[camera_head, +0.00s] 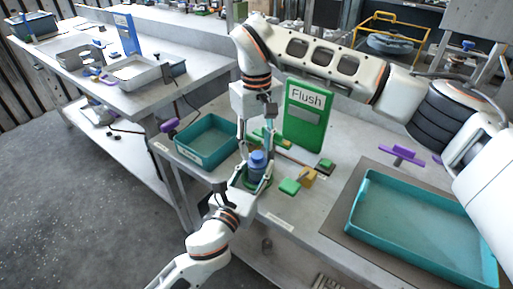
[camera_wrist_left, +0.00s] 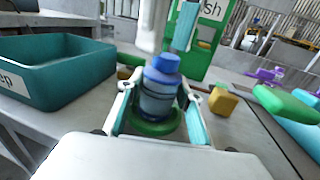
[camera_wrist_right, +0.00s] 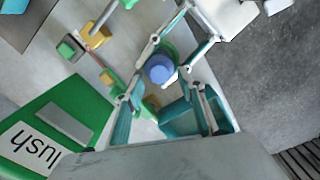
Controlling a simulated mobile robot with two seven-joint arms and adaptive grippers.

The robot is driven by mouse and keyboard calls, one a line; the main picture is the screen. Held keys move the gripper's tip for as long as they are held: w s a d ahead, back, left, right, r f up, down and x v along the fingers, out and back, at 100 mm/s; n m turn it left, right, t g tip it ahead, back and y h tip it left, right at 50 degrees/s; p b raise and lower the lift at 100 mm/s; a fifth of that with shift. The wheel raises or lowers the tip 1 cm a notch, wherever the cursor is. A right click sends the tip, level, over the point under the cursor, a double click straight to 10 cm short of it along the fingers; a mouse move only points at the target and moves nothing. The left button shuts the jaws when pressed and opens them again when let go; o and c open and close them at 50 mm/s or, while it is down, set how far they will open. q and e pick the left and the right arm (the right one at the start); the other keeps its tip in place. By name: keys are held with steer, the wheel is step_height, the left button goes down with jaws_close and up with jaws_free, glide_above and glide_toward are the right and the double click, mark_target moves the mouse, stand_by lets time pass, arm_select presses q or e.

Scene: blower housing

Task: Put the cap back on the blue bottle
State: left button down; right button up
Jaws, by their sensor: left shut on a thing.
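The blue bottle (camera_wrist_left: 158,95) stands upright in a green ring-shaped holder (camera_wrist_left: 152,127). It also shows in the head view (camera_head: 256,172). A blue cap (camera_wrist_left: 166,63) sits on top of its neck; it also shows from above in the right wrist view (camera_wrist_right: 160,68). I cannot tell how tightly it sits. My left gripper (camera_wrist_left: 158,104) is shut on the bottle's body, with one finger on each side. My right gripper (camera_wrist_right: 160,88) points down from above, its fingers spread apart on either side of the cap. I see no contact between them and the cap.
A teal bin (camera_head: 207,142) stands left of the bottle. A green "Flush" board (camera_head: 306,118) stands behind it. Green and yellow blocks (camera_head: 290,187) lie to the right. A large teal tray (camera_head: 420,225) and a purple part (camera_head: 401,154) are farther right.

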steer(key=shift+r, duration=1.45)
steer(key=shift+c, duration=0.4)
